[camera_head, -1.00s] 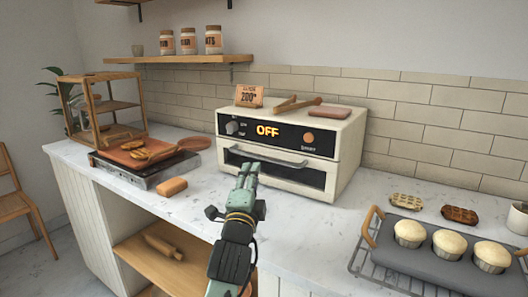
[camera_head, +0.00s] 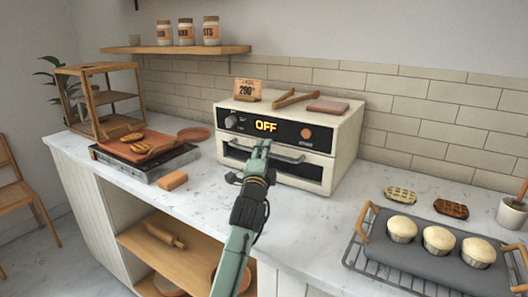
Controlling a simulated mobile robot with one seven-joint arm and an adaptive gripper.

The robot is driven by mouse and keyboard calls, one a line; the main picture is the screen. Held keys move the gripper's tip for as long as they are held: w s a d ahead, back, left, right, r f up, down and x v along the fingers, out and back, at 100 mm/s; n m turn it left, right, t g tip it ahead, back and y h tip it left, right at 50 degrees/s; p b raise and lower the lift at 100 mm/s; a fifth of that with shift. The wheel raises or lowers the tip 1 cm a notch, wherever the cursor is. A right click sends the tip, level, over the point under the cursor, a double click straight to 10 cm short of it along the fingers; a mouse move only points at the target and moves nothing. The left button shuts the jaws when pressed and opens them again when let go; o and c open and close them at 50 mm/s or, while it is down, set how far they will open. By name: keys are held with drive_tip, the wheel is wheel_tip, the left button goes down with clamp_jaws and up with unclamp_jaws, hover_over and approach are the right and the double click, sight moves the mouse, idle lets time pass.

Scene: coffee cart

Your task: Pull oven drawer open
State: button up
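The cream oven (camera_head: 341,140) stands against the tiled wall on the counter, its display reading OFF. Its drawer (camera_head: 295,174) has a dark window and a grey bar handle (camera_head: 285,158) along its top, and it looks closed. The fingers overlap the handle in the view. Whether they are closed around it is too small to tell.
A grey tray of muffins (camera_head: 404,246) on a wire rack stands at the right front. A griddle (camera_head: 145,162) and an orange-brown block (camera_head: 173,181) are at the left. Tongs (camera_head: 284,101) lie on the oven. The counter (camera_head: 325,219) before the oven is mostly clear.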

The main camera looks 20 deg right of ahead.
drive_tip(key=shift+c, duration=0.2)
clamp_jaws()
idle(0.6)
